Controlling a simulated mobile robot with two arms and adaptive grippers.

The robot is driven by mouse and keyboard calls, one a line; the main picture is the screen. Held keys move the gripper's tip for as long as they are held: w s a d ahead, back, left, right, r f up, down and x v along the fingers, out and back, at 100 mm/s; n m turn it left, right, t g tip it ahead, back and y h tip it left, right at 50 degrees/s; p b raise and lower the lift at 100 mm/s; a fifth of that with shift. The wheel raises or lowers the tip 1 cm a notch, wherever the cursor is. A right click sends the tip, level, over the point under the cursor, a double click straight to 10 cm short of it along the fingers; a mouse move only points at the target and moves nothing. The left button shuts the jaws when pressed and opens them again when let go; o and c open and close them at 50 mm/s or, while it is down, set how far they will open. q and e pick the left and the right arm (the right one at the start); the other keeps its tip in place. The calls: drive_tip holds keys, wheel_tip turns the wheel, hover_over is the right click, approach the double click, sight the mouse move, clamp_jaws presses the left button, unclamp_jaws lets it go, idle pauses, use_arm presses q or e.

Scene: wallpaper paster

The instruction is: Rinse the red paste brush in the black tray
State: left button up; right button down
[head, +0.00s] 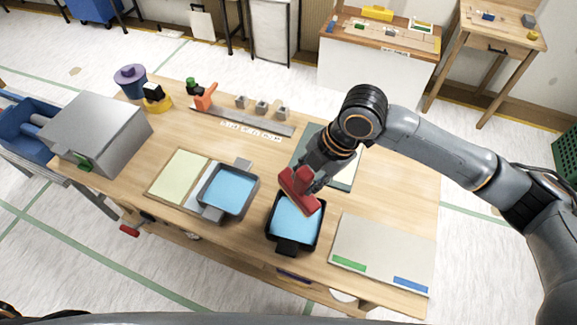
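The red paste brush (299,191) is held by my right gripper (311,180), whose fingers are partly hidden behind the brush and the wrist. The brush is over the far part of the black tray (270,230), which holds light blue liquid (295,224). I cannot tell whether the brush touches the liquid. A grey tray (255,184), also with light blue contents, stands to the left. My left gripper is not in view.
A grey metal box (95,125) stands at the table's left. A board with green and blue blocks (385,248) lies at right. A metal rail (235,120) and small blocks are at the back. A green mat (313,138) lies under my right arm.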

sight(306, 197)
drive_tip(key=shift+s+d+f+b, duration=0.1)
drive_tip(key=shift+s+f+b, duration=0.2)
drive_tip(key=shift+f+b, duration=0.2)
wheel_tip(306, 197, down, 5)
drive_tip(key=b, duration=0.5)
drive_tip(key=shift+w+r, duration=0.1)
drive_tip(key=shift+f+b, duration=0.45)
drive_tip(key=shift+f, duration=0.8)
drive_tip(key=shift+f, duration=1.4)
drive_tip(key=shift+a, duration=0.3)
